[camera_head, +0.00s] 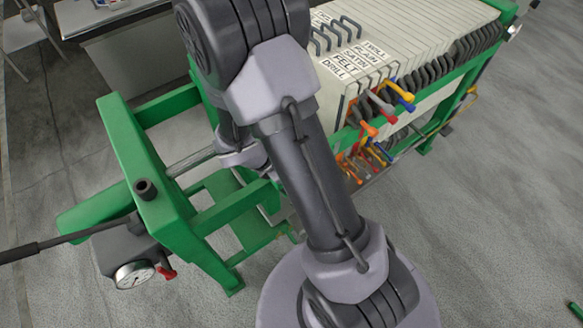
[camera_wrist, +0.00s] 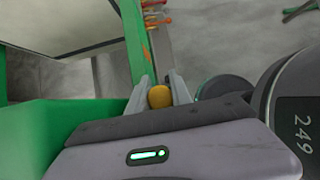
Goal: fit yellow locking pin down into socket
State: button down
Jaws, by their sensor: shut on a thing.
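My gripper (camera_wrist: 161,88) shows in the wrist view, with its two pale fingers closed on a yellow rounded piece, the yellow locking pin (camera_wrist: 159,97). Only the pin's round end shows; its shaft is hidden. In the head view my arm hides the gripper's fingers and the pin. A dark, short hollow cylinder (camera_head: 146,189) stands on the green end frame in the head view and looks like a socket, but I cannot tell if it is the task's one. I cannot tell whether the pin touches any socket.
The green press frame (camera_head: 135,150) holds a stack of pale plates (camera_head: 420,35) with coloured valve handles (camera_head: 400,90). A dark lever bar (camera_head: 60,240) juts left. A pressure gauge (camera_head: 133,275) with a red handle is low at left. Grey floor (camera_head: 510,180) is open at right.

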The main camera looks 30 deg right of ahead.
jog(key=shift+f+b, duration=0.5)
jog(key=shift+f, duration=0.1)
jog(key=c, duration=1.1)
grip_release()
jog(key=shift+r, duration=0.1)
jog(key=shift+a+r, duration=0.1)
jog(key=shift+r, duration=0.1)
jog(key=p+v, duration=0.7)
jog(key=v, duration=1)
jog(key=shift+s, duration=0.1)
